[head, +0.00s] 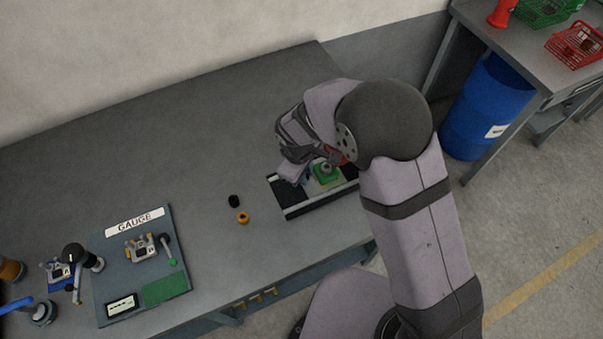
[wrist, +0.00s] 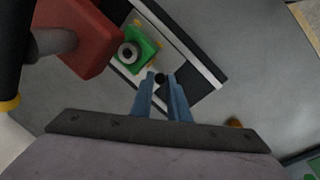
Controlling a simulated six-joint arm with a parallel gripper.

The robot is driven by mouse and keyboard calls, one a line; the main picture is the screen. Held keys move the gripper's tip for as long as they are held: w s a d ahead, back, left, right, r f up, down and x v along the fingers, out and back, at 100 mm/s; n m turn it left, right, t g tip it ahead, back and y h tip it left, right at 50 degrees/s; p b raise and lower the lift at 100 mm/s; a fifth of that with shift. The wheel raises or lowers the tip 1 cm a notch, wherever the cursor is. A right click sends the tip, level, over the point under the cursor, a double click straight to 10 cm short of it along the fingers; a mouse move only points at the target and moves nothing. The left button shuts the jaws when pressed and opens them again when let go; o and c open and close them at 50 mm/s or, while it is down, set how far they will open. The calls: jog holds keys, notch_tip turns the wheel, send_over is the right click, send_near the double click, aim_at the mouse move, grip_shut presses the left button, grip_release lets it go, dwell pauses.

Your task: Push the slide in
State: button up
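The slide fixture is a black tray with pale rails (head: 305,207) under my arm in the head view; its dark bed and light rails also show in the wrist view (wrist: 175,15). A green block (head: 326,173) with a round metal piece on top sits in it, with yellow parts at its corners in the wrist view (wrist: 148,45). A small dark round knob-like part (wrist: 160,78) lies at the fixture's near edge. My gripper (wrist: 159,77) has its two blue fingers slightly apart, with this part between the tips. I cannot tell whether they touch it. My arm hides much of the fixture in the head view.
A black cap (head: 233,201) and an orange ring (head: 242,218) lie left of the fixture. A GAUGE board (head: 112,255) with clamps is farther left. A red body (wrist: 78,42) fills the wrist view's upper left. The bench behind is clear.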

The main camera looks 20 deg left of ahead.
jog(key=shift+o, duration=0.6)
jog(key=shift+r, duration=0.1)
notch_tip(320, 180, up, 7)
jog(key=s+b, duration=0.1)
jog(key=b, duration=0.1)
jog(key=shift+s+a, duration=0.15)
jog(key=shift+s, duration=0.05)
